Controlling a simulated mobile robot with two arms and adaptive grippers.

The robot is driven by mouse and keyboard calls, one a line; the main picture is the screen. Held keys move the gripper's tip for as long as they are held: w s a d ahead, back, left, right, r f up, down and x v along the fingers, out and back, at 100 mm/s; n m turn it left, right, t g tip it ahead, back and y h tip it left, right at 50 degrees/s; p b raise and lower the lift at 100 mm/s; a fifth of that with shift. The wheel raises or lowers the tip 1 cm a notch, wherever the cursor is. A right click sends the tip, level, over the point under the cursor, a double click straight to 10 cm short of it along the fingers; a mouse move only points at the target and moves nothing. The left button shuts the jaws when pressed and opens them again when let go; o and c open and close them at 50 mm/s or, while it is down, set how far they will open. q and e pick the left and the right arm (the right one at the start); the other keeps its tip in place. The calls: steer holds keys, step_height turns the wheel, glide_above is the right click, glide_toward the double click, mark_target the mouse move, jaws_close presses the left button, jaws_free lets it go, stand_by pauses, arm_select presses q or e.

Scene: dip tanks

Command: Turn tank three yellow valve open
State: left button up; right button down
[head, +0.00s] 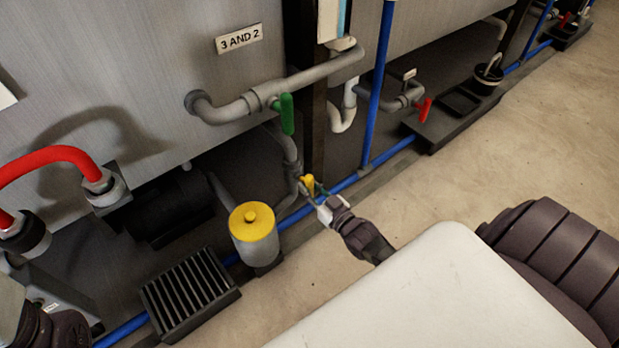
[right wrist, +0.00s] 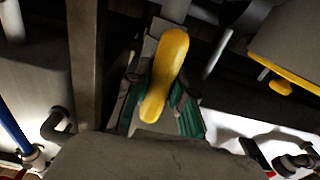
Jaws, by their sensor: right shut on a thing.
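The yellow valve handle (head: 308,184) sits low on the grey pipe under the tank, beside the dark post. My right gripper (head: 318,193) is at this handle, shut on it. In the right wrist view the yellow handle (right wrist: 165,72) shows large, running between the green-padded fingers of my right gripper (right wrist: 160,112). Its lower end lies between the pads, and its upper end sticks out beyond them. The valve body behind it is mostly hidden. Part of my left arm shows at the lower left of the head view, but its fingers cannot be made out.
A red valve handle (head: 424,110) is farther right. A yellow-topped canister (head: 253,222) stands close left of the gripper. A blue pipe (head: 376,90) rises nearby. Bare floor (head: 480,160) lies to the right.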

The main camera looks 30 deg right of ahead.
stand_by(0.3)
steer(key=c, duration=1)
jaws_free()
steer(key=s+d, duration=0.1)
steer(key=s, duration=1.1)
